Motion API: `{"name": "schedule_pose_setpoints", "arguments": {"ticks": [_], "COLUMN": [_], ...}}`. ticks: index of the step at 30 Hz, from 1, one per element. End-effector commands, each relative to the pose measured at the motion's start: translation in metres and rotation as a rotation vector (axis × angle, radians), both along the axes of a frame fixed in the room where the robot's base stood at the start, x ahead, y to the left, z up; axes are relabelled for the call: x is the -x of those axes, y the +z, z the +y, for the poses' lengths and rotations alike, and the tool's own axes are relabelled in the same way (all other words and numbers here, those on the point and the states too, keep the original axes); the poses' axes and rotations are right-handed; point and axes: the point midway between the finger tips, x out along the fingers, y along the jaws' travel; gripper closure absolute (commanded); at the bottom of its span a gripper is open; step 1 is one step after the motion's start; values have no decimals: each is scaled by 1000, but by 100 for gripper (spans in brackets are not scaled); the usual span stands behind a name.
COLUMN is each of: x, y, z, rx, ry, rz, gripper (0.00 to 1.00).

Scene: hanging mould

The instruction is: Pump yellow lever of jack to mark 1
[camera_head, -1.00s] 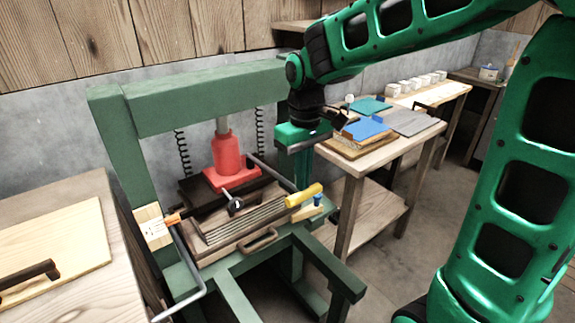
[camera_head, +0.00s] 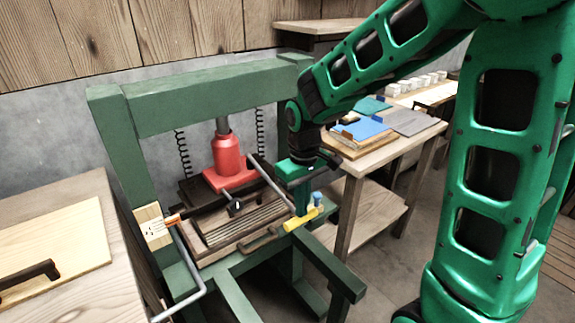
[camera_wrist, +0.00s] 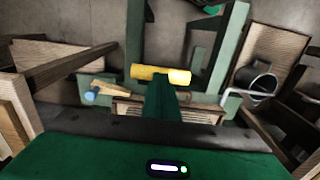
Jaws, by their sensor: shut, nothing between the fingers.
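The jack is a red body (camera_head: 227,160) with a grey ram, standing in a green press frame (camera_head: 190,95). Its lever is a grey rod ending in a yellow grip (camera_head: 302,219), low at the front right of the press. In the wrist view the yellow grip (camera_wrist: 160,75) lies crosswise at the far end of my fingers. My gripper (camera_head: 300,197) is shut and empty, pointing down right above the grip; it seems to touch it, but contact is unclear. A wooden mark plate (camera_head: 152,226) is on the left post with an orange pointer (camera_head: 173,219); its marks are too small to read.
A blue-topped wooden-handled thing (camera_head: 317,200) sits close beside the yellow grip. A bent grey bar (camera_head: 188,265) hangs at the press's left front. A side table (camera_head: 350,163) with blue and green sheets stands right; a wooden bench (camera_head: 70,285) stands left.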

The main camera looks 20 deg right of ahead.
Motion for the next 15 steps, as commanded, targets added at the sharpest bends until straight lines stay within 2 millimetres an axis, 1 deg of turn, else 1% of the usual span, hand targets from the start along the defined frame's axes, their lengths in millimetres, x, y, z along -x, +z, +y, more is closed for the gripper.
{"name": "schedule_pose_setpoints", "arguments": {"ticks": [5,15], "x": [-1,-1], "y": [16,63], "z": [0,0], "rx": [-1,-2], "ry": [0,0], "rz": [-5,-5], "gripper": [100,100]}}
